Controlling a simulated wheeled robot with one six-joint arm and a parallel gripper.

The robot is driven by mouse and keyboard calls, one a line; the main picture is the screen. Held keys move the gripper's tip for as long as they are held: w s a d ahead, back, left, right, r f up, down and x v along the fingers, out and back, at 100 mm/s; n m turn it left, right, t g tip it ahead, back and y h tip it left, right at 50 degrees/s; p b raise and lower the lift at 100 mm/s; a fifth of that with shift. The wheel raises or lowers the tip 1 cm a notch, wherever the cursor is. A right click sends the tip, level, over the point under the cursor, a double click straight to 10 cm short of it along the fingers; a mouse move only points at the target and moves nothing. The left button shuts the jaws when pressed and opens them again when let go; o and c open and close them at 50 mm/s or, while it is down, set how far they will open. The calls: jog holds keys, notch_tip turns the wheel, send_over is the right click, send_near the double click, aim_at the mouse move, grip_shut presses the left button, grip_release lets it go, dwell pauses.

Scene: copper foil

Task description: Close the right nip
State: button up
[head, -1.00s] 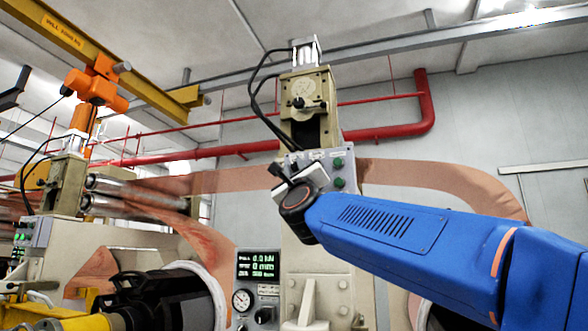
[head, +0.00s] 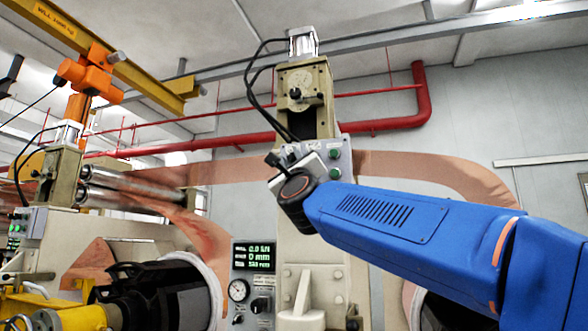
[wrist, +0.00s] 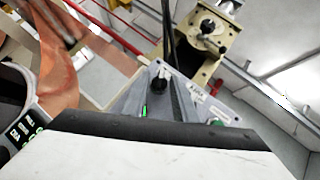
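The right nip is the beige upright stand (head: 314,215), with a slide head (head: 296,80) and a cylinder on top. It also shows in the wrist view (wrist: 207,28). A small control box (head: 338,160) with green buttons is on its front. In the wrist view the box has a black switch (wrist: 158,82) and a green button (wrist: 217,122). My gripper (head: 277,160) is at the box's left part, close to the switch, and hides part of the panel. The wrist view shows mostly its white and black body; its finger gap is unclear. I cannot tell whether it touches the switch.
Copper foil (head: 425,170) runs behind the stand. The left nip (head: 65,165) has bright rollers (head: 130,188). A display panel (head: 254,256) with a gauge is below left of my gripper. Black hoses (head: 262,95) hang beside the slide head.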

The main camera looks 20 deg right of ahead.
jog(key=v, duration=1.7)
jog(key=shift+w+f, duration=0.1)
notch_tip(320, 180, down, 31)
jog(key=a+n+g+y, duration=0.3)
jog(key=n+g+y, duration=0.6)
jog(key=n, duration=1.2)
jog(key=s+d+f+n+g+h, duration=0.1)
jog(key=s+d+f+n+g, duration=0.2)
jog(key=s+f, duration=0.3)
jog(key=s+d+f+n+g+h, duration=0.2)
jog(key=s+f, duration=0.4)
jog(key=f, duration=1)
jog(key=s+d+f+n+g+h, duration=0.2)
jog(key=s+d+f+g, duration=0.4)
jog(key=f, duration=0.5)
jog(key=shift+s+n, duration=0.55)
jog(key=shift+n, duration=0.35)
jog(key=shift+w+f, duration=0.1)
